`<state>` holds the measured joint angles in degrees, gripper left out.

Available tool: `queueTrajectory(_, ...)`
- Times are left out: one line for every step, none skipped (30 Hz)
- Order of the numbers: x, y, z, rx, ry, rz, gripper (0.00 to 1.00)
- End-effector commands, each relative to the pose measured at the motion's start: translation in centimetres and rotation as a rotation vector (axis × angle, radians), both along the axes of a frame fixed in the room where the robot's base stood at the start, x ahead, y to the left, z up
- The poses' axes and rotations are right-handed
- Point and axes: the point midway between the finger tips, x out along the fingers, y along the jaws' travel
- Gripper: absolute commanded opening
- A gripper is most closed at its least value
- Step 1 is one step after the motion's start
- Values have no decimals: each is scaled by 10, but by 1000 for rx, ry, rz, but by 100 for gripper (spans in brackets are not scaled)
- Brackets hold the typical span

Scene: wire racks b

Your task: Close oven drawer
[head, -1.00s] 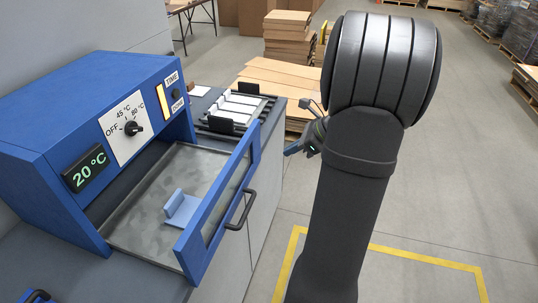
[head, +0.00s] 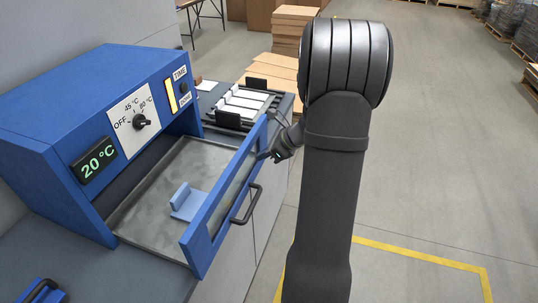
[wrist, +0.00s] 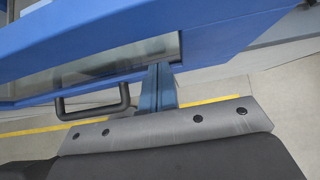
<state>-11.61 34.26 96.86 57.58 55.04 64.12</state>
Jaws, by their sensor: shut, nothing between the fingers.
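The blue oven (head: 75,125) stands at the left in the head view. Its drawer is pulled out, with a grey metal tray (head: 150,215) and a blue front (head: 207,240) with a glass pane. A black handle (head: 246,205) sits on the outer face; it also shows in the wrist view (wrist: 92,110). A light-blue bracket-shaped part (head: 186,203) lies in the tray. My gripper (head: 265,155) is shut and empty, at the outer side of the front near its far end. In the wrist view its fingers (wrist: 158,75) reach the front beside the handle; I cannot tell whether they touch.
A rack with white pieces (head: 244,105) stands on the bench beyond the drawer. A blue object with a black handle (head: 42,292) is at the lower left. Cardboard stacks (head: 295,35) stand behind. The floor (head: 440,170) at the right is clear.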

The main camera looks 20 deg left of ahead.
Motion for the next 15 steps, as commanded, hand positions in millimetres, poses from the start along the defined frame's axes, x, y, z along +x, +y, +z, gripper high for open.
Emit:
queueTrajectory(0,0,0,0,0,0,0)
queueTrajectory(0,0,0,0,0,0,0)
queueTrajectory(0,0,0,0,0,0,0)
queueTrajectory(0,0,0,0,0,0,0)
queueTrajectory(0,0,0,0,0,0,0)
queueTrajectory(0,0,0,0,0,0,0)
queueTrajectory(0,0,0,0,0,0,0)
queueTrajectory(0,1,0,0,0,0,0)
queueTrajectory(0,2,0,0,0,0,0)
queueTrajectory(0,3,0,0,0,0,0)
queueTrajectory(0,5,0,0,0,1,0)
queueTrajectory(0,8,0,1,1,1,0)
queueTrajectory(0,11,0,1,0,1,0)
queueTrajectory(0,15,0,1,1,2,0)
queueTrajectory(0,21,0,1,-1,2,0)
